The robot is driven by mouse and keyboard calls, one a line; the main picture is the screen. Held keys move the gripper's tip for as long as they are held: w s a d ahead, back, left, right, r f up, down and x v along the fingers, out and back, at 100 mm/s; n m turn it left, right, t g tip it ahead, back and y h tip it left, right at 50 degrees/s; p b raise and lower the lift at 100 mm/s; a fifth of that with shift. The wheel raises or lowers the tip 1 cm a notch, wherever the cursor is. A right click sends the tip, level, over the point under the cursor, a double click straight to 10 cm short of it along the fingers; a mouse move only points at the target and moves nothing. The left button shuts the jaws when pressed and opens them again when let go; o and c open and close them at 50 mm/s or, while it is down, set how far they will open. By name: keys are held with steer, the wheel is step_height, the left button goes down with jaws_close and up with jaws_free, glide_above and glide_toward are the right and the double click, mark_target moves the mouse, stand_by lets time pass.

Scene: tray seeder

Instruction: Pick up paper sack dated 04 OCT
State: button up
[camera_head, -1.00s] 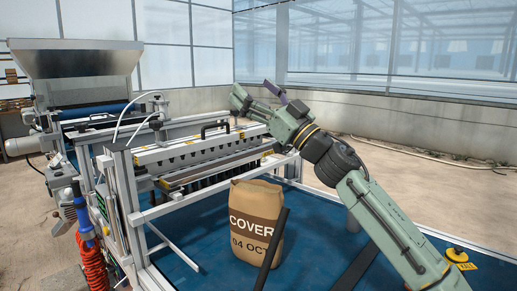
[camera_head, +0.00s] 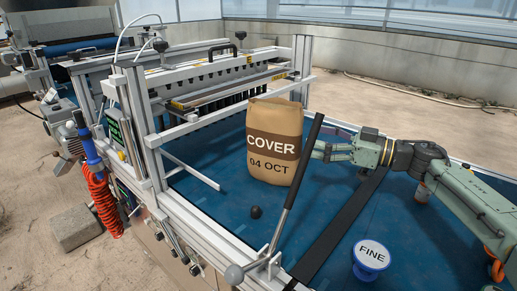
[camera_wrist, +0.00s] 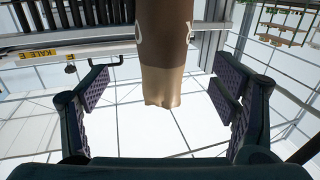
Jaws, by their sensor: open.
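The paper sack (camera_head: 275,140) is brown with a dark band, marked COVER and 04 OCT. It stands upright on the blue table in the head view. My gripper (camera_head: 322,150) is at the sack's right side, level with its upper half, pointing toward it. In the wrist view the picture is inverted, and the sack (camera_wrist: 165,55) hangs from the top edge between my two open, purple-padded fingers. Clear gaps show on both sides of the sack. I cannot tell how far the fingertips reach around it.
A dark lever (camera_head: 297,185) with a ball end rises in front of the sack's right edge. The seeder frame (camera_head: 190,120) stands behind and left. A small black ball (camera_head: 256,212) lies before the sack. A blue-and-white FINE knob (camera_head: 371,257) is at the front right.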

mark_target(303, 136)
steer(key=b+x, duration=0.1)
steer(key=x, duration=0.1)
steer(key=b+x, duration=0.1)
steer(key=x, duration=0.1)
steer(key=shift+w+a+f, duration=0.25)
steer(key=shift+a, duration=0.05)
steer(key=b+x, duration=0.4)
steer(key=x, duration=0.1)
steer(key=shift+s+a+f+b, duration=0.15)
steer(key=shift+s+b, duration=0.1)
steer(key=shift+b, duration=0.05)
steer(key=shift+w+a, duration=0.1)
steer(key=shift+a, duration=0.15)
steer(key=shift+r, duration=0.2)
steer(key=c, duration=1.8)
steer(key=shift+r, duration=0.1)
